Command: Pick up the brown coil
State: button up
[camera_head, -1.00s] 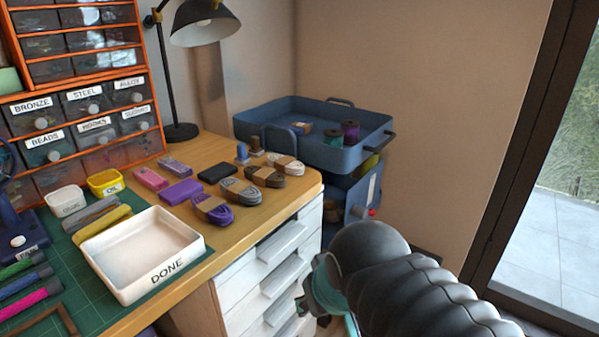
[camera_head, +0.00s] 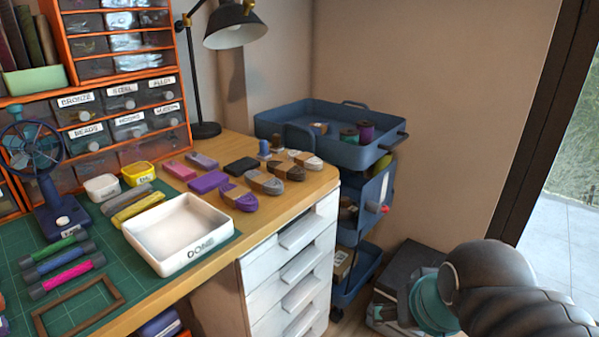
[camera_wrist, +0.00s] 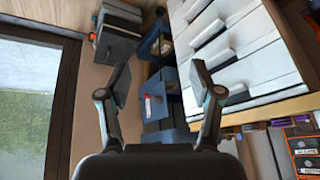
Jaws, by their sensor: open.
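The brown coil (camera_head: 289,173) is a dark cord bundle with a tan band. It lies near the right end of the wooden desk (camera_head: 226,257) in the head view, between a grey coil (camera_head: 262,183) and a cream coil (camera_head: 306,160). A purple coil (camera_head: 238,198) lies nearer the white tray. My gripper (camera_wrist: 160,88) shows in the wrist view with its two fingers wide apart and nothing between them. It is away from the coils, and I cannot make out the brown coil in the wrist view.
White drawers (camera_head: 290,270) are under the desk's right end. A blue trolley (camera_head: 335,152) stands behind, with a dark box (camera_head: 400,285) on the floor. A black lamp (camera_head: 237,25) rises at the back.

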jog(key=w+a+r+m+y+b, duration=0.2)
jog(key=w+a+r+m+y, duration=0.1)
jog(key=w+m, duration=0.35)
jog(key=w+a+r+m+y+b, duration=0.2)
jog(key=w+a+m, duration=0.25)
jog(key=w, duration=0.35)
jog(key=m+t+y+b, duration=0.1)
jog(key=m+y+b, duration=0.35)
jog(key=m, duration=0.75)
send_near(285, 165)
jog(key=shift+y, duration=0.75)
jog(key=x, duration=0.6)
jog(key=f+x, duration=0.1)
jog(key=x, duration=0.2)
jog(key=shift+w+f, duration=0.2)
jog(key=shift+f, duration=0.05)
jog(key=shift+c, duration=0.2)
jog(key=c, duration=1)
jog(key=shift+o, duration=0.2)
jog(key=shift+r, duration=0.1)
